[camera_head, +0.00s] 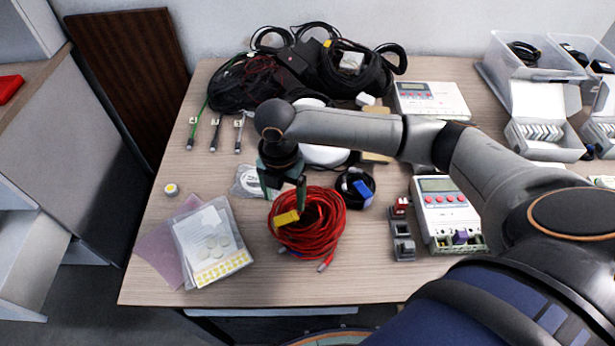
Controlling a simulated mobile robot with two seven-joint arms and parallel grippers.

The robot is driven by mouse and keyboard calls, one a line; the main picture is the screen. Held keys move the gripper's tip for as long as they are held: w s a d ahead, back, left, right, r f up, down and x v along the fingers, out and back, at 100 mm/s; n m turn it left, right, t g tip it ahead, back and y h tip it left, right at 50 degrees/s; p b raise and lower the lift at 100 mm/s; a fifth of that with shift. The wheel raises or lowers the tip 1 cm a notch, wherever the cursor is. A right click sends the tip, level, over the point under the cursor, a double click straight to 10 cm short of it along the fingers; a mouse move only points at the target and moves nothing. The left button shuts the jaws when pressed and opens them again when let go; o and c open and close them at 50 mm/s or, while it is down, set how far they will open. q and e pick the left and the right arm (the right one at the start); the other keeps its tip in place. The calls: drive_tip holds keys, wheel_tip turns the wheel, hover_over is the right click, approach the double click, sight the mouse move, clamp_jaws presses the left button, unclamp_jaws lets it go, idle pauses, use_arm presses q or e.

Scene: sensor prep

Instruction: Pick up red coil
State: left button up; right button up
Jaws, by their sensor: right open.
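The red coil (322,237) of cable lies on the wooden table (345,287) near its front edge, left of the middle. A yellow tag (286,218) shows at its left side, and a cable end with a plug sticks out at the front. My right gripper (284,203) points down over the coil's upper left part, with its fingers apart. I cannot tell whether the fingers touch the coil. The gripper and arm hide part of the table behind the coil. My left gripper is not in view.
A small black coil with a blue tag (361,190) lies close behind the red coil. Plastic bags (208,245) lie to the left. A white meter box (445,208) stands to the right. Black cables (246,85) crowd the back. The table front is clear.

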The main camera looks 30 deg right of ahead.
sight(285, 205)
wheel_tip(285, 205, down, 6)
drive_tip(key=shift+r+b, duration=0.1)
drive_tip(key=shift+b, duration=0.2)
drive_tip(key=shift+c, duration=0.3)
clamp_jaws()
idle(0.5)
